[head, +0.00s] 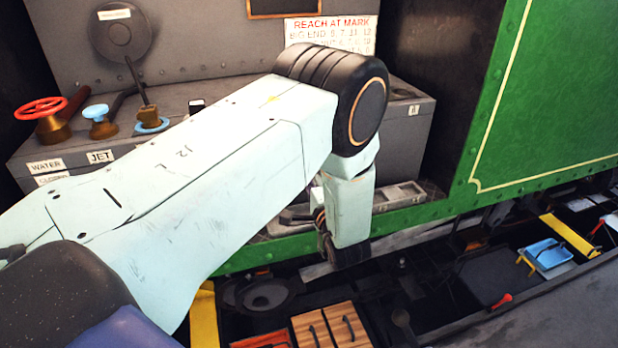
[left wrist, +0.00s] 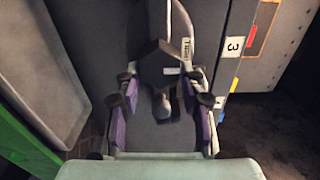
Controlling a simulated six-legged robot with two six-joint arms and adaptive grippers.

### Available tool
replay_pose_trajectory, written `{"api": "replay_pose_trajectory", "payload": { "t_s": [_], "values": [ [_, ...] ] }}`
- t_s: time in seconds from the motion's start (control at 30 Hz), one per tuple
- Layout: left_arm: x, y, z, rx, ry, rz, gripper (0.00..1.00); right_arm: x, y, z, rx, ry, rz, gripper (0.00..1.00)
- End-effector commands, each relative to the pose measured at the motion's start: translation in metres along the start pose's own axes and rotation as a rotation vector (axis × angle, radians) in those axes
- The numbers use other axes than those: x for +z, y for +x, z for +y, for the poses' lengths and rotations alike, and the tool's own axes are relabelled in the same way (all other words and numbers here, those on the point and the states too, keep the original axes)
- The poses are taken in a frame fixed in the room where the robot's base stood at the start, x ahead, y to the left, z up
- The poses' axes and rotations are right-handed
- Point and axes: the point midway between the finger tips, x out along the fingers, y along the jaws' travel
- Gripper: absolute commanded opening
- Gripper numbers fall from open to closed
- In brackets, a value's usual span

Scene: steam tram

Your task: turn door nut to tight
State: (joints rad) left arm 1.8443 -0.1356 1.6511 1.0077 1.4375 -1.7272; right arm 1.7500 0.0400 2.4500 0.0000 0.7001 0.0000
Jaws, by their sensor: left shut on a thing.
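In the left wrist view, the door nut (left wrist: 158,66) is a dark, angular block with a short rounded stub below it. It sits between the purple-padded fingers of my left gripper (left wrist: 160,88), which is shut on it. A small white mark lies on the nut's right part. A white label, seemingly reading TIGHT (left wrist: 187,48), is just above and right of the nut. In the head view my left arm crosses from the left and bends down, and hides most of the gripper and the nut. My right gripper is in neither view.
A red handwheel (head: 40,108), a blue knob (head: 96,112) and a lever (head: 146,98) stand on the grey ledge at left. A green panel (head: 555,95) rises at right. A 3 label (left wrist: 234,46) is beside the gripper.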

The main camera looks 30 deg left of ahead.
Motion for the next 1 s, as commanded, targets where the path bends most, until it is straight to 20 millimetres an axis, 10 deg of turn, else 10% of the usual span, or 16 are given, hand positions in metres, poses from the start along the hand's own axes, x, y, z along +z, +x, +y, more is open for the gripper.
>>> {"api": "replay_pose_trajectory", "payload": {
  "t_s": [0.07,0.1,0.33,0.7,1.0],
  "values": [
    [-0.001,-0.001,0.001,0.002,0.004,0.004,0.08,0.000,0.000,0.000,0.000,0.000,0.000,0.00],
    [-0.001,-0.001,0.001,0.002,0.004,0.004,0.41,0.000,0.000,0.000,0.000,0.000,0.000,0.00],
    [0.000,-0.001,0.001,0.001,0.002,0.002,0.60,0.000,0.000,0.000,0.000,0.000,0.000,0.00],
    [-0.001,-0.004,0.000,0.001,0.001,0.002,0.62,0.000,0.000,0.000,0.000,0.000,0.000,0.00],
    [-0.001,-0.049,0.000,0.000,0.002,0.006,0.62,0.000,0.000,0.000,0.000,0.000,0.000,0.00]
  ]
}}
